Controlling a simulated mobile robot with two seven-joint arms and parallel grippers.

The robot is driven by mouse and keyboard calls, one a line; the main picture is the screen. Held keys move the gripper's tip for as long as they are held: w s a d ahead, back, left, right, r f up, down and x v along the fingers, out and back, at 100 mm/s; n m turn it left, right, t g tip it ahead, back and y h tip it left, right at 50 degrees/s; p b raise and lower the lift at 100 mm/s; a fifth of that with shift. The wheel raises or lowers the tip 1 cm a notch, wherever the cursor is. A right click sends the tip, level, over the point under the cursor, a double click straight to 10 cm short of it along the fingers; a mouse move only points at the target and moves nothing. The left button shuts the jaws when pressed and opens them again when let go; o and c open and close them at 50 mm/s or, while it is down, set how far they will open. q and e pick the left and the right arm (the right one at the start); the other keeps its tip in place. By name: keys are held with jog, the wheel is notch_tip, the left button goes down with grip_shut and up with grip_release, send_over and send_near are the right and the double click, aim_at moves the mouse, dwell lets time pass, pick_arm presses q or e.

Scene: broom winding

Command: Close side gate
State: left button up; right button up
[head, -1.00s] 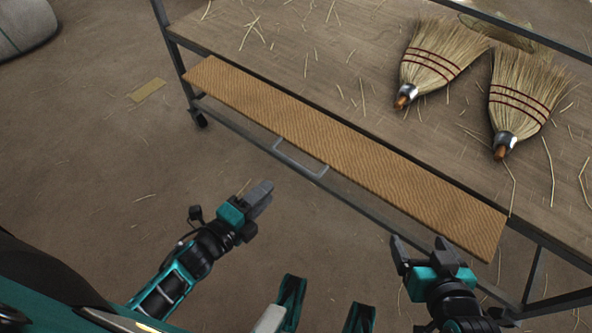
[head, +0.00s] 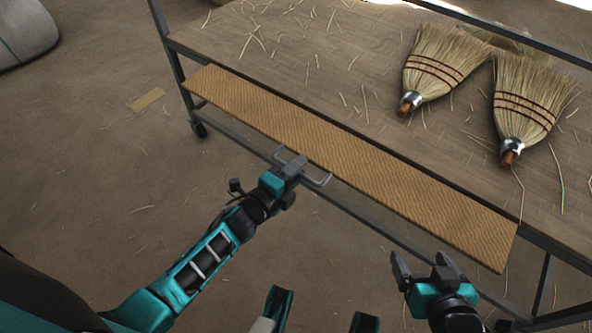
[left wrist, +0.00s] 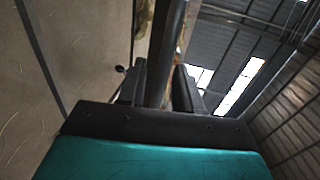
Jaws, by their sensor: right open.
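The side gate is a long tan ribbed panel (head: 360,165) along the near edge of the cart, folded outward and lying almost flat. A grey U-shaped handle (head: 318,181) sticks out from its near edge. My left gripper (head: 296,165) is at this handle, partly covering it. In the left wrist view, a dark bar (left wrist: 166,50) runs between the two fingers of my left gripper (left wrist: 158,88); whether they press on it is not clear. My right gripper (head: 424,264) is open and empty, below the panel's right part.
Two straw brooms (head: 440,65) (head: 524,105) lie on the wooden cart top (head: 300,60) among loose straws. Dark metal posts and rails frame the cart.

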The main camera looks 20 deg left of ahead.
pick_arm(q)
grip_shut()
dwell(0.6)
